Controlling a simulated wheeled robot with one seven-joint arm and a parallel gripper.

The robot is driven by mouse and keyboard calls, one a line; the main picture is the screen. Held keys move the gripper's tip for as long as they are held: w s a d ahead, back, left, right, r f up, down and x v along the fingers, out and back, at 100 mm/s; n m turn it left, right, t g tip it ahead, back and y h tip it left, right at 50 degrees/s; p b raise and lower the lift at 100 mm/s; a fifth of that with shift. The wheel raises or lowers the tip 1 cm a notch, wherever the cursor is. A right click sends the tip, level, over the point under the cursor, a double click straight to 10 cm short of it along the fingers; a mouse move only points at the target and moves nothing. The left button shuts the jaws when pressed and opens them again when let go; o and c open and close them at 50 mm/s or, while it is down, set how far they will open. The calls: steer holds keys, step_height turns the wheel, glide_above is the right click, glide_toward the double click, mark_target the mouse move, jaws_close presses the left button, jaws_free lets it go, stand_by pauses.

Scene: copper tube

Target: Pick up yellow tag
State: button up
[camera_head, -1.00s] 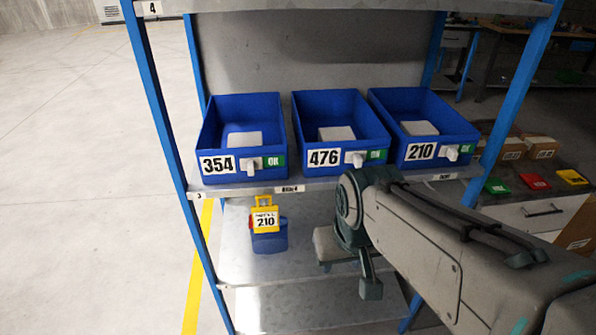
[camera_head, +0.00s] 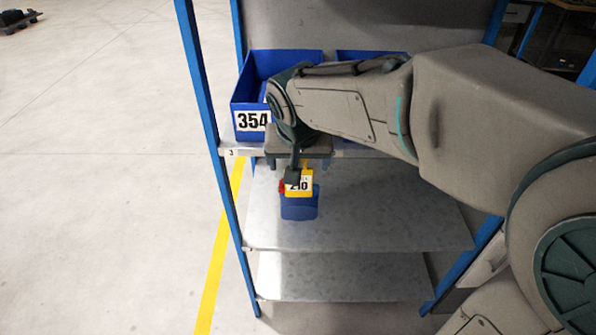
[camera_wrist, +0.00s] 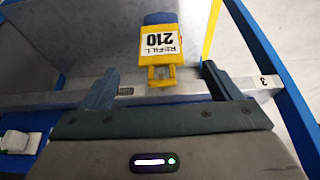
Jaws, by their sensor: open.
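The yellow tag (camera_head: 305,184) has a white label reading 210 and sits on a small blue object (camera_head: 299,208). In the head view my gripper (camera_head: 296,178) is in front of the tag's upper part and hides some of it. In the wrist view the tag (camera_wrist: 160,48) shows upside down, its label reading REFILL 210. Its yellow loop end lies in line with the gap between the two fingers of my open gripper (camera_wrist: 158,78). Nothing is held. Whether the fingers reach the tag's depth I cannot tell.
The tag is below the shelf edge (camera_head: 232,152), above a lower grey shelf (camera_head: 400,228). A blue bin (camera_head: 250,95) labelled 354 stands on the upper shelf; my arm hides most of the others. A blue post (camera_head: 205,100) rises at the left.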

glide_above(299, 196)
steer(key=f, duration=0.7)
steer(key=shift+w+f, duration=0.1)
steer(key=shift+w, duration=0.15)
steer(key=c, duration=1)
